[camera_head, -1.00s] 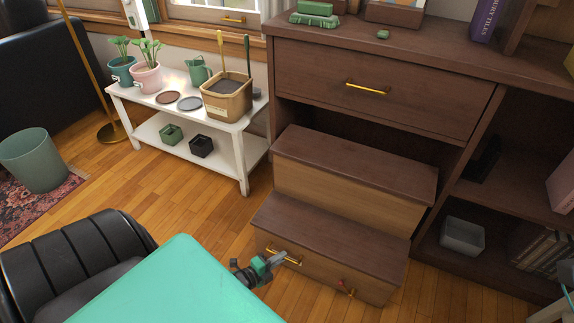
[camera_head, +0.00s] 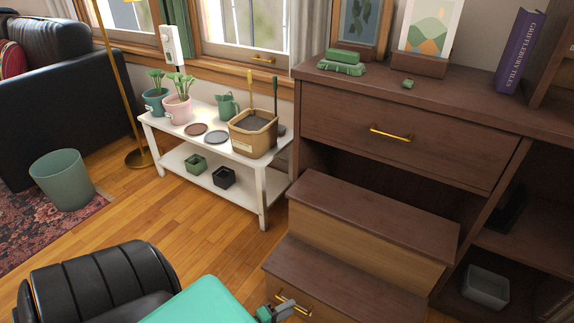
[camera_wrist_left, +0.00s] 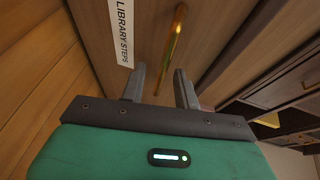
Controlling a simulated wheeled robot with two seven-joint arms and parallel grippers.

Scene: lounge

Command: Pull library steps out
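The library steps (camera_head: 365,212) are a two-tread wooden unit with dark brown tops and lighter fronts. They stand under the drawer of the dark cabinet, with the lower tread projecting onto the floor. A gold handle (camera_head: 293,304) is on the lower front. My left gripper (camera_head: 280,308) is at this handle, partly cut off by the bottom edge. In the left wrist view the gripper (camera_wrist_left: 160,85) is open, with the lower end of the gold handle (camera_wrist_left: 171,45) between its fingertips; contact is unclear. A "LIBRARY STEPS" label (camera_wrist_left: 122,30) is beside the handle. My right gripper is out of view.
The dark cabinet (camera_head: 400,95) has a closed drawer with a gold handle above the steps. A white plant bench (camera_head: 250,182) stands left of the steps. A grey-green bin (camera_head: 63,180) is at far left. Wooden floor (camera_head: 205,240) is clear before the bench.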

